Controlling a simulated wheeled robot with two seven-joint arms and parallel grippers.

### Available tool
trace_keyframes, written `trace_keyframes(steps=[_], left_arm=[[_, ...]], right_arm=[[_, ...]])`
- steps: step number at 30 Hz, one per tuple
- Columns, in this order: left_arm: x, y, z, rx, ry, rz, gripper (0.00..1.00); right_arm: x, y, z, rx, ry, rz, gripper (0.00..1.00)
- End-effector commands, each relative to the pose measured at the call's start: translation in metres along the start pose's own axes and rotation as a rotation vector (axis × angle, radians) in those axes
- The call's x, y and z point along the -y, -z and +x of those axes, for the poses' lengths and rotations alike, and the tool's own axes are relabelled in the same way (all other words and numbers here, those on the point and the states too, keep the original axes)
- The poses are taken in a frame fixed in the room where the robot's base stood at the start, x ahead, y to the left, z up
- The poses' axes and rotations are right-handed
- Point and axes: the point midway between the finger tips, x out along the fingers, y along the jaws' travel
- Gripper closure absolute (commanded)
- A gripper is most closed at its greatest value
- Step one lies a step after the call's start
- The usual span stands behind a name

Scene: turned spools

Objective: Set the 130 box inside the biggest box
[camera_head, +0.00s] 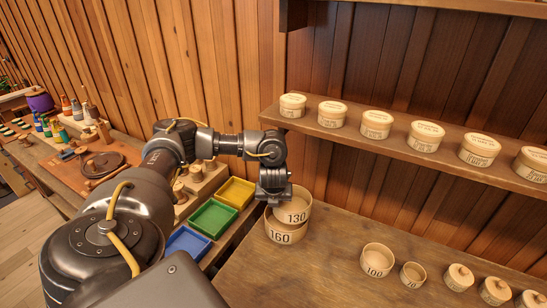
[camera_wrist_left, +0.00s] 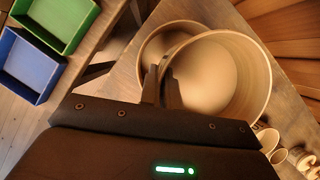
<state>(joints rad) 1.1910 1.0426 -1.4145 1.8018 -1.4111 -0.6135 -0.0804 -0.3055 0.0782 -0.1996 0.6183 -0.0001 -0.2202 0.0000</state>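The 130 box (camera_head: 297,205) is a pale, open, round wooden box. It is over the mouth of the wider 160 box (camera_head: 284,237), offset to the right and covering part of it. My left gripper (camera_head: 274,202) is at the left side of the 130 box. In the left wrist view its fingers (camera_wrist_left: 162,88) straddle the wall of the 130 box (camera_wrist_left: 225,75) and look closed on it. The 160 box (camera_wrist_left: 152,48) shows there behind and to the left. Whether the 130 box touches the 160 box is hidden. My right gripper is not in view.
Smaller open boxes, 100 (camera_head: 377,260) and 70 (camera_head: 413,275), stand on the bench to the right, near several small lidded pots. A shelf (camera_head: 400,148) of lidded boxes hangs above. Yellow, green (camera_head: 213,218) and blue trays lie left. The bench between the 160 and 100 boxes is clear.

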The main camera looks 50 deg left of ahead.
Motion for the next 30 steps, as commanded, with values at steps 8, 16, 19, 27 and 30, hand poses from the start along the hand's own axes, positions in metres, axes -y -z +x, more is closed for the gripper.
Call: trace_keyframes(steps=[8, 16, 19, 27, 30], left_arm=[[-0.02, -0.014, 0.002, 0.0, 0.044, 0.101, 1.0], [-0.021, -0.015, 0.004, 0.0, 0.05, 0.116, 1.0], [-0.021, -0.014, 0.006, -0.001, 0.05, 0.115, 1.0], [-0.023, -0.008, 0.019, -0.001, 0.049, 0.113, 1.0], [-0.023, -0.006, 0.025, -0.001, 0.049, 0.112, 1.0]], right_arm=[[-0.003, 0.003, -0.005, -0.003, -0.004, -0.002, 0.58], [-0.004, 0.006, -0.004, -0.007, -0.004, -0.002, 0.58], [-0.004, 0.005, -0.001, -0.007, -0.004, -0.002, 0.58], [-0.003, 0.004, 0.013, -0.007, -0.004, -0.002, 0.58], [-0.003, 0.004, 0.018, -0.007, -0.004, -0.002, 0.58]])
